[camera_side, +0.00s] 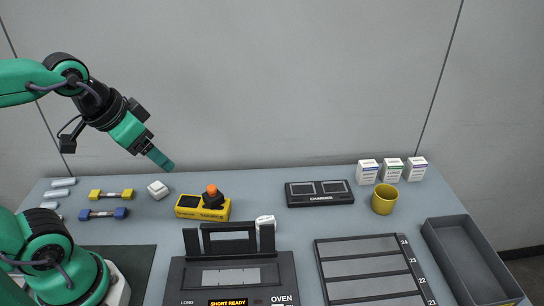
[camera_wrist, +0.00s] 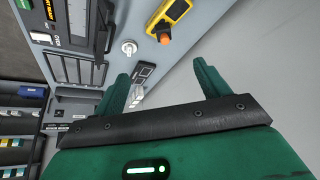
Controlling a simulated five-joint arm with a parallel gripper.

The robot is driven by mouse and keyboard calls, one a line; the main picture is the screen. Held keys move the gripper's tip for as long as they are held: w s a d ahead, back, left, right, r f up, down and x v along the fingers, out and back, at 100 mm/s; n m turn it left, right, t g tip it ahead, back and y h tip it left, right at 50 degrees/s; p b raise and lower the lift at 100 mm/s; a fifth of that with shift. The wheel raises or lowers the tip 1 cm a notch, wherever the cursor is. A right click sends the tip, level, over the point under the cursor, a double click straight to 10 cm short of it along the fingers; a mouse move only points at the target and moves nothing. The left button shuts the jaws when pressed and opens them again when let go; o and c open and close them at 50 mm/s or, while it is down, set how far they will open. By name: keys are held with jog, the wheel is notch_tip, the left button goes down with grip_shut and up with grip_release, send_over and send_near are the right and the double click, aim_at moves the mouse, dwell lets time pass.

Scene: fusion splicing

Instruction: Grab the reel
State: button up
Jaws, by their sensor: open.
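My gripper (camera_side: 160,158) is up in the air at the left of the side view, above the back part of the table. In the wrist view its two green fingers (camera_wrist: 163,85) stand apart with nothing held between them. A small white rounded piece (camera_side: 265,222) stands just behind the oven. In the wrist view it shows a round hub (camera_wrist: 128,47) and looks most like the reel, though I cannot be certain. Another small white block (camera_side: 158,190) lies on the table below my gripper. My gripper touches neither.
The oven (camera_side: 281,270) is at the front middle. A yellow device with an orange knob (camera_side: 203,208) stands left of the white piece. Yellow and blue bars (camera_side: 111,195) lie at left. A charger (camera_side: 320,198), yellow cup (camera_side: 385,198), white boxes and grey trays fill the right.

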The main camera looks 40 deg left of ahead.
jog(key=m+g, duration=0.5)
jog(key=m, duration=1.8)
send_over(265, 219)
jog(key=f, duration=1.6)
jog(key=shift+a+f, duration=0.15)
jog(key=shift+a, duration=0.1)
jog(key=shift+w+d+f, duration=0.1)
jog(key=shift+d+f, duration=0.1)
jog(key=shift+f, duration=1.45)
jog(key=shift+f, duration=0.1)
jog(key=shift+f, duration=2.5)
